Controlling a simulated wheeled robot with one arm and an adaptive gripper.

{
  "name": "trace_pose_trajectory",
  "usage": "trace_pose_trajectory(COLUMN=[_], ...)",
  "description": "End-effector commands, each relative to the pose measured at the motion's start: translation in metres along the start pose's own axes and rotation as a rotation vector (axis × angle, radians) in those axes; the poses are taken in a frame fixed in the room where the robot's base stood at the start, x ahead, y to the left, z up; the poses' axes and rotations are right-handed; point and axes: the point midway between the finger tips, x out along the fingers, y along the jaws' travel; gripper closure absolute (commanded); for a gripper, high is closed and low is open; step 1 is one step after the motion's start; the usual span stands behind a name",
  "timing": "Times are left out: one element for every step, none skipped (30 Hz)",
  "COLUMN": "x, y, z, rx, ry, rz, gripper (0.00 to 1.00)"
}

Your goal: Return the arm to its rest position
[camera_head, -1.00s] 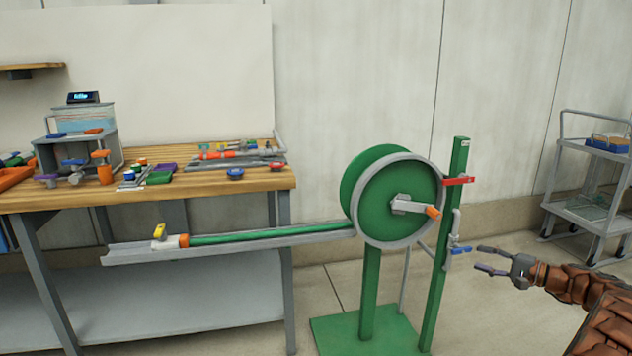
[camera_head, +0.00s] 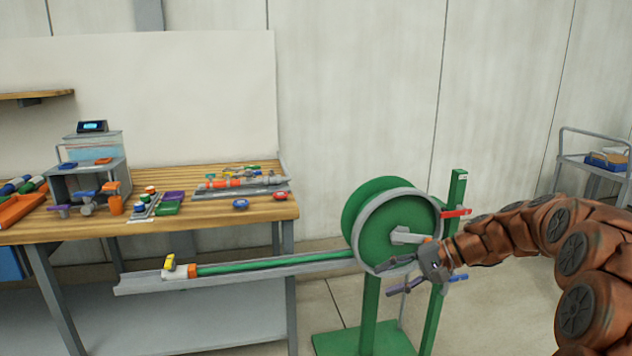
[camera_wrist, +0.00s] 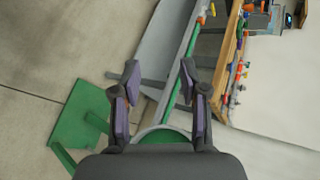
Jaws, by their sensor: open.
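My gripper (camera_head: 392,276) is open and empty in the head view, in front of the lower right part of the green hose reel (camera_head: 375,222). My arm comes in from the right edge and hides part of the reel's post. In the wrist view, the two purple-padded fingers of my gripper (camera_wrist: 165,80) stand apart with nothing between them but the view of the trough beyond. Whether the fingers touch the reel cannot be told.
A grey trough (camera_head: 140,284) with a green hose (camera_head: 270,264) runs left from the reel. A red lever (camera_head: 456,213) and a blue handle (camera_head: 458,278) sit by the green post. A wooden workbench (camera_head: 250,208) stands left, a grey cart (camera_head: 592,160) at the right.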

Motion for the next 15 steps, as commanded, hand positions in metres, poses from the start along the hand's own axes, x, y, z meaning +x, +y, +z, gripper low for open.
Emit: trace_pose_trajectory(x=[-0.001, 0.001, 0.002, 0.003, 0.004, 0.004, 0.005, 0.005, 0.004, 0.004, 0.003, 0.001, 0.001, -0.001, -0.004], y=[-0.012, -0.013, -0.015, -0.017, -0.018, -0.019, -0.019, -0.019, -0.019, -0.019, -0.018, -0.017, -0.016, -0.014, -0.013], z=[0.020, 0.031, 0.045, 0.055, 0.065, 0.079, 0.090, 0.100, 0.113, 0.123, 0.133, 0.147, 0.157, 0.166, 0.178], rx=[-0.014, -0.018, -0.025, -0.032, -0.038, -0.045, -0.050, -0.057, -0.066, -0.073, -0.079, -0.088, -0.095, -0.103, -0.113], ry=[-0.014, -0.023, -0.034, -0.040, -0.047, -0.058, -0.065, -0.072, -0.080, -0.085, -0.091, -0.099, -0.104, -0.107, -0.110], rz=[0.034, 0.057, 0.086, 0.110, 0.133, 0.163, 0.187, 0.209, 0.240, 0.263, 0.286, 0.318, 0.340, 0.365, 0.396], gripper=[0.56, 0.56, 0.56, 0.56, 0.56, 0.56, 0.56, 0.56, 0.56, 0.56, 0.56, 0.56, 0.56, 0.56, 0.56])
